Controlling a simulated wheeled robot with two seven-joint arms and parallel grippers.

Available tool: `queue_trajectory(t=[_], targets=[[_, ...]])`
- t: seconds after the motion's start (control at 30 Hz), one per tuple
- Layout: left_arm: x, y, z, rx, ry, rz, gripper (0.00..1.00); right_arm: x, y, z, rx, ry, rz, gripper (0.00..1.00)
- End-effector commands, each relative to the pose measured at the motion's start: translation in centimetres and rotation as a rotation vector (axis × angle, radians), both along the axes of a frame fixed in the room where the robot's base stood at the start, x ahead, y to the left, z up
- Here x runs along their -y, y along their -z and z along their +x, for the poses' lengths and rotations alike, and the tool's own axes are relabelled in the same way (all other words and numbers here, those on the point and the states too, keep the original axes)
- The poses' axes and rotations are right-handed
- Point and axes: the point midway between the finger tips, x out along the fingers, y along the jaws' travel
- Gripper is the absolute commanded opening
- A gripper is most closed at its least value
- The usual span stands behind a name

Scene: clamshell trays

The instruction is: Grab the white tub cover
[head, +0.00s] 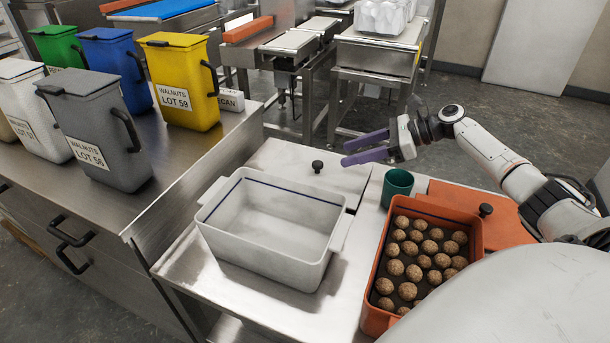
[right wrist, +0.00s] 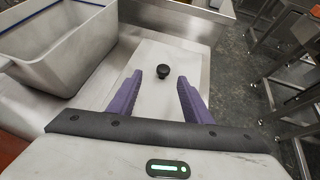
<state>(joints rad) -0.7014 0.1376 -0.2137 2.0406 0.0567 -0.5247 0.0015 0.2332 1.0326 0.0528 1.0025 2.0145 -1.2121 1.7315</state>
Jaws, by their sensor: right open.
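The white tub cover (head: 290,172) lies flat on the steel table behind the white tub, with a black knob (head: 318,167) on top. In the right wrist view the cover (right wrist: 150,85) lies below and ahead of my gripper, and its knob (right wrist: 163,71) shows between and beyond the two fingers. The white tub (head: 270,228) stands open and empty in front of the cover. My right gripper (head: 365,150) is open and empty, its purple fingers above the cover's right side, apart from the knob. My left gripper is not in view.
An orange tub (head: 371,290) with several walnuts stands to the right, its orange cover (head: 480,205) behind it. A green cup (head: 397,186) stands between the covers. Several lidded bins, including a yellow one (head: 185,85), stand on the left counter. A raised steel edge (head: 195,180) divides the surfaces.

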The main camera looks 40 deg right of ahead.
Motion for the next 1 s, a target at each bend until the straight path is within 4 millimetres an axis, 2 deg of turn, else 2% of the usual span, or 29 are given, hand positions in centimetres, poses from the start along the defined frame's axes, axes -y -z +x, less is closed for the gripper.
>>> queue_trajectory(t=[0.03, 0.1, 0.3, 0.5, 0.8, 1.0], targets=[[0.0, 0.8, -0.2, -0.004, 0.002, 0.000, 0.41, 0.0, 0.9, 0.1, 0.000, 0.000, 0.000, 0.45], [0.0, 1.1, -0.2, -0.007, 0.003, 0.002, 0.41, -0.3, 1.3, 0.4, 0.000, -0.001, 0.001, 0.45], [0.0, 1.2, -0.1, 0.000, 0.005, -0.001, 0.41, -2.0, 2.6, 2.5, 0.003, -0.001, 0.003, 0.45], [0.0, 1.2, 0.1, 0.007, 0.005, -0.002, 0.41, -2.8, 3.4, 3.7, 0.001, 0.000, 0.000, 0.45], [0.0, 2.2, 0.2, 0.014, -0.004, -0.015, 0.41, -4.6, 5.5, 6.6, 0.001, 0.000, 0.003, 0.45], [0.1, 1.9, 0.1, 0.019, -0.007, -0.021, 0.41, -5.2, 6.0, 7.4, 0.000, -0.001, 0.000, 0.45]])
